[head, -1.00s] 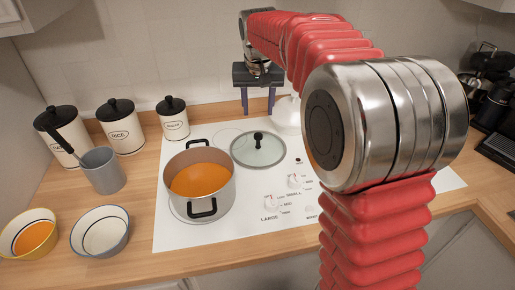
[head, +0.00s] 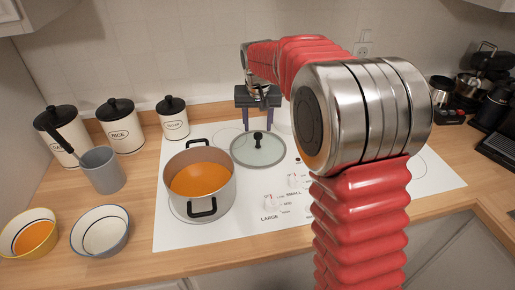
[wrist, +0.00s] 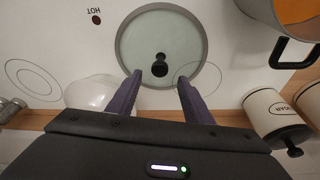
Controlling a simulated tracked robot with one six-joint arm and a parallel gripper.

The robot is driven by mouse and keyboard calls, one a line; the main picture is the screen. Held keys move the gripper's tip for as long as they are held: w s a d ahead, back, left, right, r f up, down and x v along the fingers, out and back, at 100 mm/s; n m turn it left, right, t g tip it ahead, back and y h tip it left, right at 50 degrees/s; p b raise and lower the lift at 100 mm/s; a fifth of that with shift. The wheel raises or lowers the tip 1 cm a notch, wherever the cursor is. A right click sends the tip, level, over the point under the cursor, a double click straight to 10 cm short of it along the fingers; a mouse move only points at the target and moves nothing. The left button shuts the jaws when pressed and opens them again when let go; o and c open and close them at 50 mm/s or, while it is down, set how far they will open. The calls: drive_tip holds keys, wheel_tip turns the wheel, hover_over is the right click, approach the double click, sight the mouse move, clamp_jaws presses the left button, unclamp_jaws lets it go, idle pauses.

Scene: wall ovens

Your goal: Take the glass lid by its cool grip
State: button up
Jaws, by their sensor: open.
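The glass lid (head: 262,156) lies flat on the white cooktop, right of the pot. It has a grey rim and a black knob (head: 258,137) at its middle. My gripper (head: 257,127) is open, with its purple fingers pointing down at the lid's far side, close to the knob. In the wrist view the lid (wrist: 150,40) shows nearly whole, and the black knob (wrist: 160,62) appears between and just beyond the open fingertips (wrist: 160,76). Nothing is held. I cannot tell the fingers' exact height above the glass.
A pot (head: 223,194) of orange soup stands left of the lid. A white rounded object (wrist: 90,92) is close beside one finger in the wrist view. Canisters (head: 120,138), a grey utensil cup (head: 103,172) and two bowls (head: 100,232) stand at the left.

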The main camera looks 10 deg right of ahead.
sight(258, 134)
drive_tip(key=shift+w+f, duration=0.1)
drive_tip(key=shift+f, duration=0.2)
drive_tip(key=shift+s+x, duration=0.1)
drive_tip(key=shift+x, duration=1.2)
drive_tip(key=shift+s+x, duration=0.15)
drive_tip(key=shift+x, duration=1.2)
clamp_jaws()
